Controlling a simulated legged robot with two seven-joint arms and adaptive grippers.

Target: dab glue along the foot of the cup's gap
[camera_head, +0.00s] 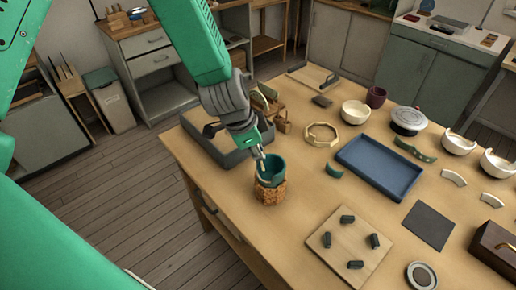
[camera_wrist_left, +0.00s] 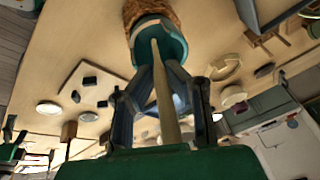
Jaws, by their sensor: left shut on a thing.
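A teal cup (camera_head: 272,170) stands upright in a brown cork-like holder (camera_head: 270,193) near the table's left edge. A loose teal shard (camera_head: 334,170) lies to its right. My left gripper (camera_head: 259,153) is above the cup, shut on a thin pale stick (camera_head: 262,166) that points down at the cup. In the left wrist view the stick (camera_wrist_left: 165,95) runs from between the fingers (camera_wrist_left: 162,100) to the cup (camera_wrist_left: 172,46), its tip overlapping the rim. I cannot tell whether the tip touches the wall. The holder (camera_wrist_left: 150,14) shows behind the cup. My right gripper is out of view.
A grey tray (camera_head: 228,158) sits behind the cup to the left. A blue tray (camera_head: 380,167), a board with several dark pieces (camera_head: 349,247) and a pale ring (camera_head: 320,135) lie to the right. Bare tabletop lies between the cup and the board.

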